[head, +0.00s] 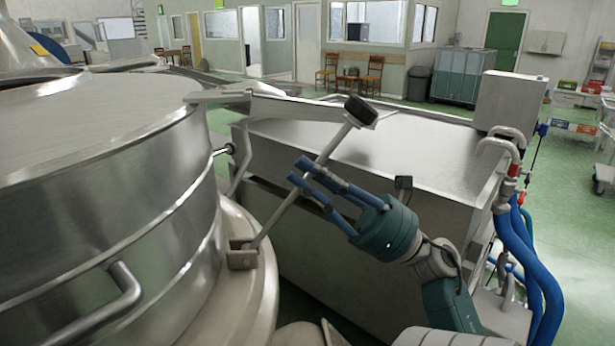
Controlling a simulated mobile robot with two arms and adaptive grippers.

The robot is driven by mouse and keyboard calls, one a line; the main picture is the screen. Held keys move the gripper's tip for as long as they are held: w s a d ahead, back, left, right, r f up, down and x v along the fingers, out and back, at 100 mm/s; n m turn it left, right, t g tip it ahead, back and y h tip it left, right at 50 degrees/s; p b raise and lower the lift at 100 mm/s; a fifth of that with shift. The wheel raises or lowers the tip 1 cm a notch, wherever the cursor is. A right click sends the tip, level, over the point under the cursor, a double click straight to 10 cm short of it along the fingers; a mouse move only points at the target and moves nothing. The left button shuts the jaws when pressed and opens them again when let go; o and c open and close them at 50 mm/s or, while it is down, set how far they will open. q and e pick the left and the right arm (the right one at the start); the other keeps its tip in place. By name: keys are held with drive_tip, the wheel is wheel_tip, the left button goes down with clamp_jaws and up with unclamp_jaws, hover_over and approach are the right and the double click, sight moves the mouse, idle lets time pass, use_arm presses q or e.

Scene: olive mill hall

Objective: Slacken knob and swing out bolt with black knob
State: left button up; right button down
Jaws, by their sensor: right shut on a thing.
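The bolt (277,217) is a long bare metal rod with a black knob (361,111) at its upper end. Its lower end sits in a small metal bracket (242,256) on the pale rim beside the steel tank (100,190). The rod leans up and to the right, away from the tank wall. My right gripper (301,172), with blue fingers and a teal body, comes in from the lower right. Its fingers are shut on the rod, below the knob. The exact contact is small and partly hidden. My left gripper is not in view.
A flat metal arm (275,107) reaches right from the tank top, behind the knob. A large steel box (430,150) stands close behind my right gripper. Blue hoses (527,255) hang at its right. Green floor (572,190) is open farther right.

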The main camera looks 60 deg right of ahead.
drive_tip(key=c, duration=1.7)
unclamp_jaws()
drive_tip(key=shift+d, duration=0.1)
drive_tip(key=shift+c, duration=0.2)
drive_tip(key=v, duration=1.2)
drive_tip(key=shift+w+d+f, duration=0.1)
drive_tip(key=shift+d, duration=0.05)
